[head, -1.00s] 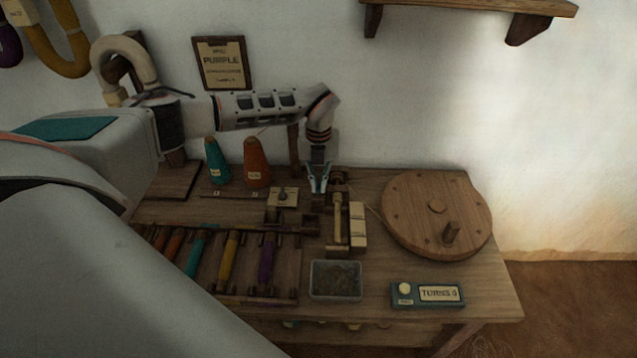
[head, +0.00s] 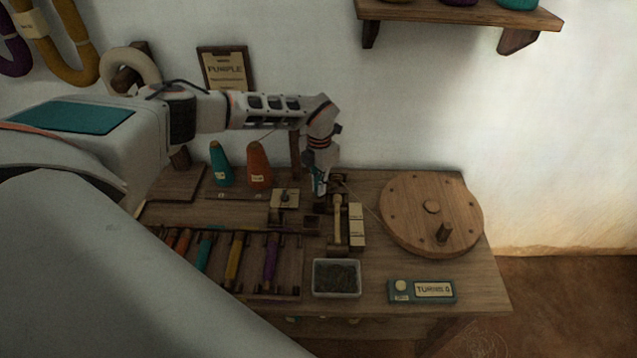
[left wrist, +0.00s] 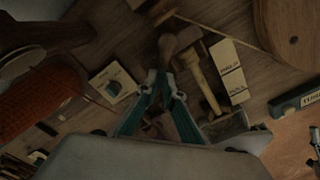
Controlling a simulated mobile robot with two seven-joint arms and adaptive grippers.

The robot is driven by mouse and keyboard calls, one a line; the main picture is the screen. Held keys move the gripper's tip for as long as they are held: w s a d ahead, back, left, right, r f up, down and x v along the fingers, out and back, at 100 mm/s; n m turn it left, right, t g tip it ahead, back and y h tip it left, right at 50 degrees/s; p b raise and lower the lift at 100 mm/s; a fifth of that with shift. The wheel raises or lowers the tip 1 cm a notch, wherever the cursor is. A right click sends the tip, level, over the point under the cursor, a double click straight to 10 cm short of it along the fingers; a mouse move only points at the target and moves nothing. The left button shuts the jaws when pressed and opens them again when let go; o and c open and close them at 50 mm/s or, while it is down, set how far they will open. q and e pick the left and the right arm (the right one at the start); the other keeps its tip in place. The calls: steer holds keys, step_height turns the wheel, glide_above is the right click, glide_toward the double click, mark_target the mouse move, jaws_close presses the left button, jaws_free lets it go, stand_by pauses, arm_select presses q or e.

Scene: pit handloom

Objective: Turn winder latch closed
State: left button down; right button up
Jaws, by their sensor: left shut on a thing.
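The winder (head: 338,222) stands at the middle of the bench, with a pale wooden bar along it. In the left wrist view the bar (left wrist: 205,82) lies just right of my fingertips. My left gripper (head: 320,192) is at the winder's far end, pointing down. In the left wrist view its teal-sided fingers (left wrist: 165,82) come together at a small dark wooden piece (left wrist: 169,46), which looks like the winder latch. The fingers partly hide it, so its exact angle cannot be told.
A big round wooden wheel (head: 432,213) with a peg stands at the right. A turns counter (head: 422,291) and a grey tray (head: 337,278) are in front. A rack of coloured bobbins (head: 236,262) is left; teal (head: 221,165) and orange (head: 259,166) cones stand behind.

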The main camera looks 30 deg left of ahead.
arm_select(q)
steer(key=shift+m, duration=0.9)
steer(key=m+p, duration=0.1)
steer(key=m, duration=0.1)
steer(key=shift+m, duration=0.4)
steer(key=shift+m+p, duration=0.45)
steer(key=shift+m, duration=1.45)
arm_select(e)
steer(key=shift+w+r, duration=0.15)
steer(key=shift+r, duration=1.05)
steer(key=shift+w+r, duration=0.1)
steer(key=shift+r, duration=0.1)
arm_select(q)
steer(key=c, duration=2.2)
jaws_free()
